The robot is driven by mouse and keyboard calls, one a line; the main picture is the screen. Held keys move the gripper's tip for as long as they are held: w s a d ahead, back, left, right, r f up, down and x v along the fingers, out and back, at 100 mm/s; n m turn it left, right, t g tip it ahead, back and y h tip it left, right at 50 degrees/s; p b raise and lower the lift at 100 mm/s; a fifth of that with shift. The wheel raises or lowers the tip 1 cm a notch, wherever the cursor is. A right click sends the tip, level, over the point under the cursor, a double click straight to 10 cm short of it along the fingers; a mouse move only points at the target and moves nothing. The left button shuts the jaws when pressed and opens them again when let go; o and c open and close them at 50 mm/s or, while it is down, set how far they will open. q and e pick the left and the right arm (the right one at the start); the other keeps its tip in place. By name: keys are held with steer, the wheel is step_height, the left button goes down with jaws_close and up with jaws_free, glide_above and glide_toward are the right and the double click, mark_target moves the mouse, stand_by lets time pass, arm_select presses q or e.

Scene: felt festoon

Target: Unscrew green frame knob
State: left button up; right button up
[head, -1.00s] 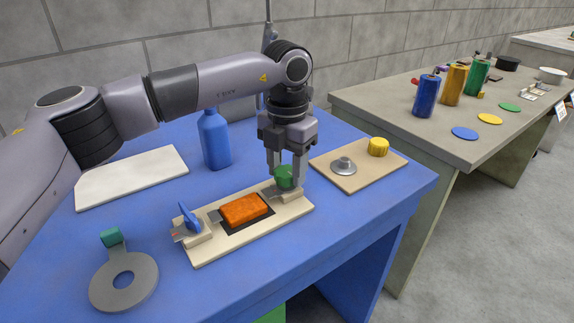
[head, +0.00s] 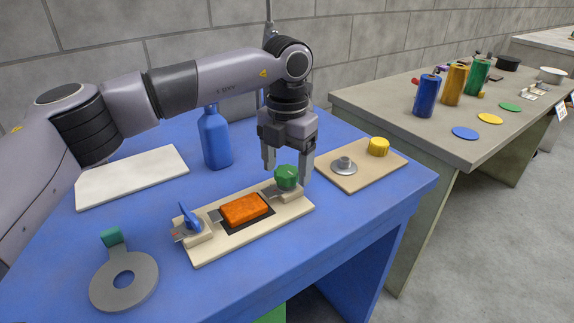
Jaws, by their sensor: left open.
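The green knob (head: 287,177) sits on a small block at the right end of the pale wooden frame board (head: 219,251) on the blue table. My left gripper (head: 287,175) is open, its fingers spread to either side of the knob, with the tips around or just above the knob's top. I cannot tell whether a finger touches it. An orange block (head: 245,208) lies on a dark patch in the middle of the board, with metal tabs at its ends. A blue wing-shaped handle (head: 189,217) stands at the board's left end. My right gripper is not in view.
A second wooden board with a metal fitting (head: 344,166) and a yellow knob (head: 379,147) lies to the right. A blue bottle (head: 215,138) stands behind. A grey ring tool (head: 124,283) and a white board (head: 130,178) lie left. A grey table (head: 400,110) stands beyond.

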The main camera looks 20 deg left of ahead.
mark_target(287, 171)
arm_select(q)
step_height(287, 171, up, 7)
steer(key=shift+f, duration=0.2)
stand_by(0.5)
